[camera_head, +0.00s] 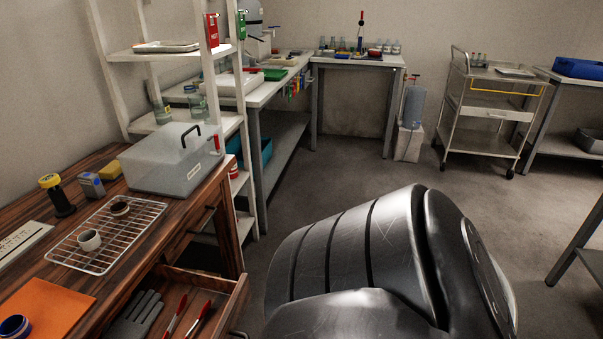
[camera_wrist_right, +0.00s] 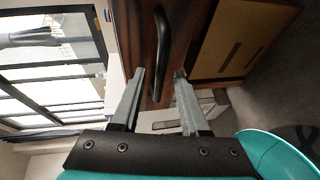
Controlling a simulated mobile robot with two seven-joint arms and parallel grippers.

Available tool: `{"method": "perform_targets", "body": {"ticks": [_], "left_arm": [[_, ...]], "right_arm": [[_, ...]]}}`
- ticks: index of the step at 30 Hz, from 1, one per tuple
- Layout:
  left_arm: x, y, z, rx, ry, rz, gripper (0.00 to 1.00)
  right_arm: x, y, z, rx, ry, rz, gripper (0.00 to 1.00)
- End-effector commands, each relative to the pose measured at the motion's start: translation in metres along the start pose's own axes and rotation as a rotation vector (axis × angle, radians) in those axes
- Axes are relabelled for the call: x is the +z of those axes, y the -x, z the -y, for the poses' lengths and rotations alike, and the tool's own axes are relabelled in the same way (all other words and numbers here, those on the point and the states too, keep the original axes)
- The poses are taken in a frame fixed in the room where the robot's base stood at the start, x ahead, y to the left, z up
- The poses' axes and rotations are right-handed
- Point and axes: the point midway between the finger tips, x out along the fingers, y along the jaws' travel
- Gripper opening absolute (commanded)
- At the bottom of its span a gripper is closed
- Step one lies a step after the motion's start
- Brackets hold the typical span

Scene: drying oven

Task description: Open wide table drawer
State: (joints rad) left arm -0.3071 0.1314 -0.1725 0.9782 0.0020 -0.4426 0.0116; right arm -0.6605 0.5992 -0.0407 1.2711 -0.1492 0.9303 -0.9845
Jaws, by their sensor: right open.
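In the head view, a dark wood table (camera_head: 150,255) stands at the left. One of its drawers (camera_head: 222,306) is pulled out, showing a grey glove (camera_head: 135,315) and red-handled tools (camera_head: 187,318) inside. Another drawer front with a dark handle (camera_head: 201,221) is shut further along. In the right wrist view, my right gripper (camera_wrist_right: 159,74) is open. A black bar handle (camera_wrist_right: 163,45) on a dark wood front (camera_wrist_right: 136,35) runs between and beyond its fingertips, with no grip on it. Which drawer this handle belongs to I cannot tell. My left gripper is out of view.
Open floor (camera_head: 345,170) lies to the right, with a trolley (camera_head: 485,110) at the back.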

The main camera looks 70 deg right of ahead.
Motion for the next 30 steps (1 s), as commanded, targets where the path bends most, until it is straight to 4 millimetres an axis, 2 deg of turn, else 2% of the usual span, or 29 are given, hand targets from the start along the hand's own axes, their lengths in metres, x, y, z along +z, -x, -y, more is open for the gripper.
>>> {"method": "perform_targets", "body": {"ticks": [1,5,9,15,21,30], "left_arm": [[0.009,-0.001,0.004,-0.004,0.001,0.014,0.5],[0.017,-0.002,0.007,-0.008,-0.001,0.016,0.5],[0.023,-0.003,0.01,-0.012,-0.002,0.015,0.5],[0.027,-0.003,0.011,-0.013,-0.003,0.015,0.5],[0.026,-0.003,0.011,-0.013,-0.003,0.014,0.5],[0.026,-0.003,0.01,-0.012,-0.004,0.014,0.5]], "right_arm": [[0.0,0.012,0.0,-0.007,-0.001,0.003,0.45],[0.0,0.043,0.0,-0.007,-0.002,0.003,0.45],[0.0,0.077,0.001,-0.007,-0.002,0.003,0.45],[0.0,0.115,0.0,-0.005,-0.001,0.003,0.45],[0.0,0.133,0.0,-0.002,0.001,0.001,0.45],[0.0,0.136,0.0,-0.002,0.001,0.001,0.45]]}}
